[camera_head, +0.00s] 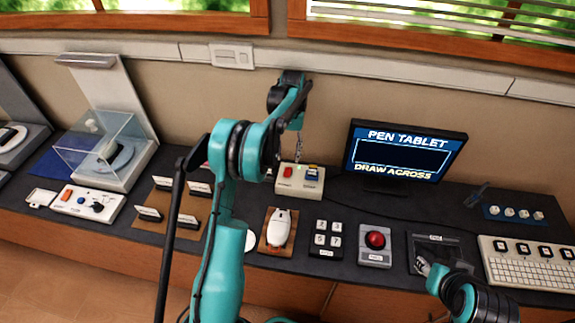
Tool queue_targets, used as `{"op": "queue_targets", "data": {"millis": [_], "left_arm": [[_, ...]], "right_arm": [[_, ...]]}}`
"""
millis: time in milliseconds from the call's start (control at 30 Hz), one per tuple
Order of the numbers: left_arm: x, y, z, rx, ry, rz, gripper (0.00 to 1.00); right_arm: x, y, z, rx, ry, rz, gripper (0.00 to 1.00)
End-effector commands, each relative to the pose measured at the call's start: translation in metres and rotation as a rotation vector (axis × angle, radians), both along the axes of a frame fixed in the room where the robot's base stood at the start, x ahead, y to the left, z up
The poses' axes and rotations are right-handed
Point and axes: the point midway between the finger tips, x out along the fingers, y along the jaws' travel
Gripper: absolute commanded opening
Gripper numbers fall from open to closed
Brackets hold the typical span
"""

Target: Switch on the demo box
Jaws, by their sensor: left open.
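A small cream box (299,187) stands on the dark counter at the middle, with a red switch (288,172) on its left and a blue and yellow part (311,172) on its right. I take it as the demo box; its label is too small to read. My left gripper (298,152) hangs just above and behind the box, open, fingers pointing down. I cannot tell whether it touches the box. My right gripper (422,266) is low at the right, over a black pad (452,248); its fingers are too small to judge.
A white panel with an orange switch and black knobs (88,203) lies at the left, before a clear case (100,145). A mouse (279,229), keypad (327,240), red button box (375,243) and keyboard (530,265) line the front. A monitor (404,152) stands behind.

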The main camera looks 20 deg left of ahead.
Motion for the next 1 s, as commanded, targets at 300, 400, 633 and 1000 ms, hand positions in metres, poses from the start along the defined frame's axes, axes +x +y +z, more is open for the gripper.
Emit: {"op": "queue_targets", "data": {"millis": [300,400,633,1000], "left_arm": [[0.014,0.004,0.048,0.000,0.000,0.000,0.43],[0.015,0.004,0.052,0.000,0.000,0.000,0.43],[0.016,0.004,0.053,0.000,0.000,0.000,0.43],[0.012,0.000,0.061,0.004,-0.019,-0.006,0.43]], "right_arm": [[0.000,0.000,0.000,0.000,0.000,0.000,0.40],[0.000,0.000,0.000,0.000,0.000,0.000,0.40],[0.000,0.000,0.000,0.000,0.000,0.000,0.40],[0.000,0.000,0.000,0.000,0.000,0.000,0.40]]}}
